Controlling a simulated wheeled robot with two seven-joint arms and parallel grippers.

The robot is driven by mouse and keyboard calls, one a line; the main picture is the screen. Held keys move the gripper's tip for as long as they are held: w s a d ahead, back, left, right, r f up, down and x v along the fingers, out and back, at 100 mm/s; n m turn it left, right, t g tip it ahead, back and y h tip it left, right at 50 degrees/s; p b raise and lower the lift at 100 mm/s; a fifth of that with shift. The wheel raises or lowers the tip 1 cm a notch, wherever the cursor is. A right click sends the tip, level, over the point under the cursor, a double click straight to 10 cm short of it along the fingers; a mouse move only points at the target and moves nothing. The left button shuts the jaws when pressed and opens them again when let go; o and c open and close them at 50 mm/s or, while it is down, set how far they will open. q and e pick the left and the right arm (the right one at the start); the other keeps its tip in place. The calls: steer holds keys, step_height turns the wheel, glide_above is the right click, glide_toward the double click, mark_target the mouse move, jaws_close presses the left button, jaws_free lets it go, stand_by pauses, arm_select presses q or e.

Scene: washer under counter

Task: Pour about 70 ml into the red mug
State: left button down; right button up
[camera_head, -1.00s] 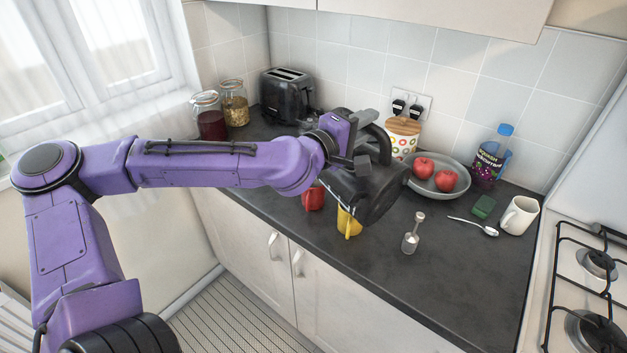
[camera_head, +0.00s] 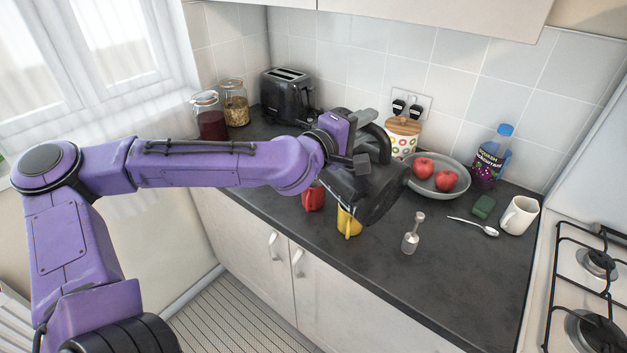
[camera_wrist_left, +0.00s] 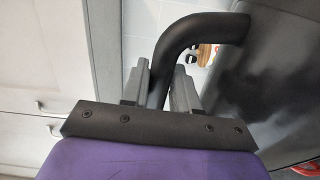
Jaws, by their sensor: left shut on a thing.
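The red mug (camera_head: 313,198) stands on the counter near its front edge, partly hidden behind my left arm and the kettle. A black kettle (camera_head: 376,198) is held tilted above the counter, close to the red mug in the picture. My left gripper (camera_head: 362,147) is shut on the kettle's handle. The wrist view shows the curved black handle (camera_wrist_left: 172,57) between the two grey fingers (camera_wrist_left: 160,88), with the kettle body (camera_wrist_left: 268,75) at the right. The kettle's spout and any liquid are hidden. My right gripper is not in view.
A yellow mug (camera_head: 348,223) stands just below the kettle. A toaster (camera_head: 287,95) stands behind.

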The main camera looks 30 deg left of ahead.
mark_target(388, 143)
arm_select(q)
steer(key=shift+r, duration=0.2)
steer(key=d, duration=0.1)
steer(key=d+m, duration=0.1)
steer(key=s+d+f+b, duration=0.1)
steer(key=shift+m, duration=0.3)
steer(key=d, duration=0.1)
steer(key=d+m, duration=0.1)
steer(key=shift+s+d+r+m, duration=0.2)
steer(key=shift+s+d+m, duration=0.1)
steer(key=shift+d, duration=0.1)
steer(key=shift+w+d, duration=0.1)
steer(key=shift+d, duration=0.1)
steer(key=shift+d+r+p, duration=0.1)
steer(key=shift+d+p, duration=0.1)
steer(key=shift+p, duration=0.15)
steer(key=shift+s+m, duration=0.2)
steer(key=shift+m, duration=0.2)
steer(key=shift+a, duration=0.1)
